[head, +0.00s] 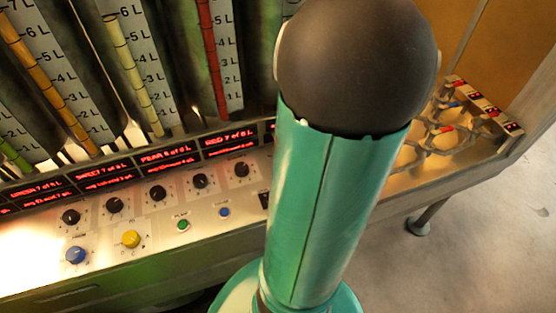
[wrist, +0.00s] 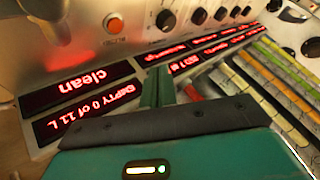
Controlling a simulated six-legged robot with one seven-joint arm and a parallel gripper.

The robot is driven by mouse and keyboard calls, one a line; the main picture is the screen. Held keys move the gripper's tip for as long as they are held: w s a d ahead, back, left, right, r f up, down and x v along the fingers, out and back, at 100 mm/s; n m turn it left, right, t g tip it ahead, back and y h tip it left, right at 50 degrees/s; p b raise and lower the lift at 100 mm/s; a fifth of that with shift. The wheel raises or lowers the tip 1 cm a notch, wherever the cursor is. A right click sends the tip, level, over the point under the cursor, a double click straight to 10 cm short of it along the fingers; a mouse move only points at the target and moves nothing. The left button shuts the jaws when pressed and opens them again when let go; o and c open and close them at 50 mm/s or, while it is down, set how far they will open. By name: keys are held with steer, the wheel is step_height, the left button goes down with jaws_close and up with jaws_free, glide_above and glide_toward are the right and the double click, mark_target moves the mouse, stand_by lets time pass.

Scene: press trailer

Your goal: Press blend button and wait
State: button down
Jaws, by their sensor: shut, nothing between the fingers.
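The wrist view shows an orange button (wrist: 115,23) in a pale ring beside black knobs. I cannot read which one is the blend button. My gripper (wrist: 158,78) is shut and empty, over the panel near the red-lit displays and apart from the orange button in the picture. In the head view my own teal arm hides the gripper and part of the panel.
Red-lit displays (wrist: 82,85) line the panel, one reading "clean". Black knobs (head: 158,193) sit in a row. Upright tubes with litre scales (head: 130,50) stand behind. A metal rack-like fitting (head: 440,130) is at the right end. Bare floor (head: 480,250) lies at front right.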

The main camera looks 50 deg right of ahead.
steer(key=shift+f, duration=3.95)
steer(key=shift+f, duration=0.4)
steer(key=shift+f, duration=0.35)
steer(key=shift+r, duration=0.8)
steer(key=shift+r, duration=2.5)
steer(key=shift+r, duration=0.1)
